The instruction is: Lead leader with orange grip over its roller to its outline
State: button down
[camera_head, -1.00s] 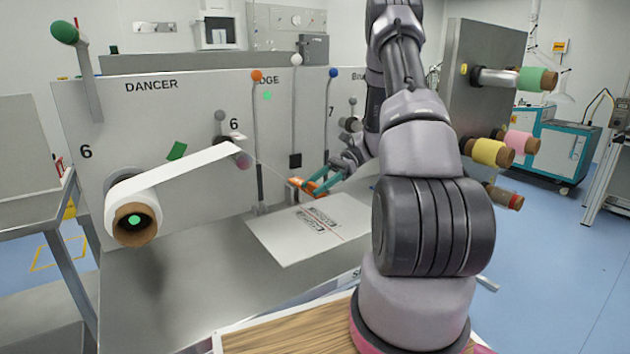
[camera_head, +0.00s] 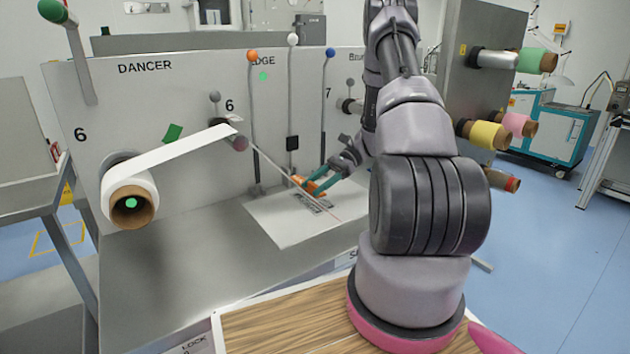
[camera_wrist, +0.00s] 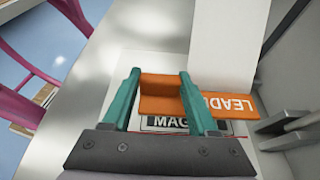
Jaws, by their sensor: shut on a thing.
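The leader's orange grip (camera_wrist: 168,95) is between the two teal fingers of my gripper (camera_wrist: 158,98), which is shut on it. Its lettering begins "LEAD" in the wrist view. In the head view the orange grip (camera_head: 318,187) is low over the white printed plate (camera_head: 275,222). The white web (camera_head: 180,155) runs from the large roll (camera_head: 131,205) up to a small roller (camera_head: 240,143), and a thin strip slopes from there toward my gripper (camera_head: 325,180). In the wrist view a plate marked "MAG" (camera_wrist: 180,123) shows partly behind the grip. No outline is clearly visible; the fingers and grip may hide it.
Upright levers with orange (camera_head: 253,54), white (camera_head: 292,39) and blue (camera_head: 330,52) knobs stand behind the plate. Coloured rolls, including a yellow one (camera_head: 486,134), stick out at the right. The metal deck (camera_head: 190,265) in front of the plate is clear.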

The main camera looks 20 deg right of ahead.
aim_at(317, 211)
jog(key=shift+d+f, duration=0.1)
jog(key=shift+f, duration=0.3)
jog(key=shift+f, duration=2.2)
jog(key=shift+s+f, duration=0.1)
jog(key=shift+f, duration=0.35)
jog(key=shift+c, duration=0.5)
grip_release()
jog(key=shift+r, duration=0.1)
